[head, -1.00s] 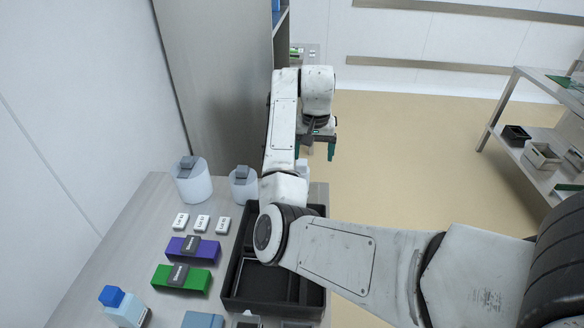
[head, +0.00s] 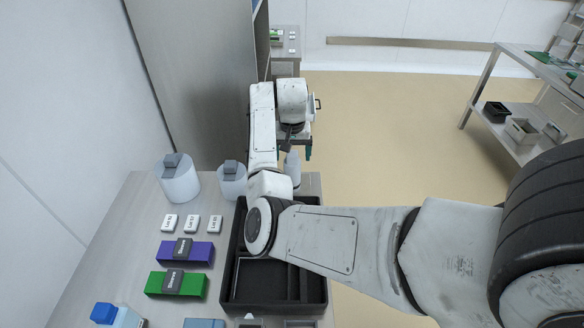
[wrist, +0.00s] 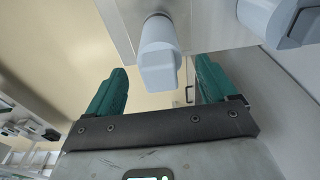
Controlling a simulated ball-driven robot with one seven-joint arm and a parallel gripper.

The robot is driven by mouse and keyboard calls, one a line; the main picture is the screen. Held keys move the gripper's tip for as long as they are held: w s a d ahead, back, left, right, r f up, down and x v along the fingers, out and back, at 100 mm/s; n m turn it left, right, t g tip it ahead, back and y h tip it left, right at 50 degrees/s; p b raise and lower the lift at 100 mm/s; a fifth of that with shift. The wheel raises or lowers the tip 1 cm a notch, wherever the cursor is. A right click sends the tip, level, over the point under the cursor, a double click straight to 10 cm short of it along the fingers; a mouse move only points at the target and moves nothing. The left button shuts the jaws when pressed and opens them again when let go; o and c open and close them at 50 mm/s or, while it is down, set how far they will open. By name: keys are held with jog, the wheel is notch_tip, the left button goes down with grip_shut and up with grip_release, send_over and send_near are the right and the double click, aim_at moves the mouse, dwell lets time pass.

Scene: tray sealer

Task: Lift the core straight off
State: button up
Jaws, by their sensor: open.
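My gripper (head: 298,152) is at the far end of the tabletop in the head view, with a teal finger showing. In the wrist view its two teal fingers (wrist: 162,72) are spread apart, with nothing clamped between them. I cannot tell for sure which thing is the core; my arm hides part of this area.
Two white jugs with grey lids (head: 177,180) (head: 232,182) stand left of my arm. Small white labelled blocks, a purple block (head: 205,251) and a green block (head: 192,285) lie nearby. A black tray (head: 228,285) sits under my arm. A tall grey cabinet (head: 195,80) rises behind.

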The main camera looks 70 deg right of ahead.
aim_at(292, 171)
jog(key=shift+d+f, duration=0.1)
jog(key=shift+f, duration=1.35)
jog(key=c, duration=1.1)
jog(key=shift+r, duration=0.1)
jog(key=shift+c, duration=0.2)
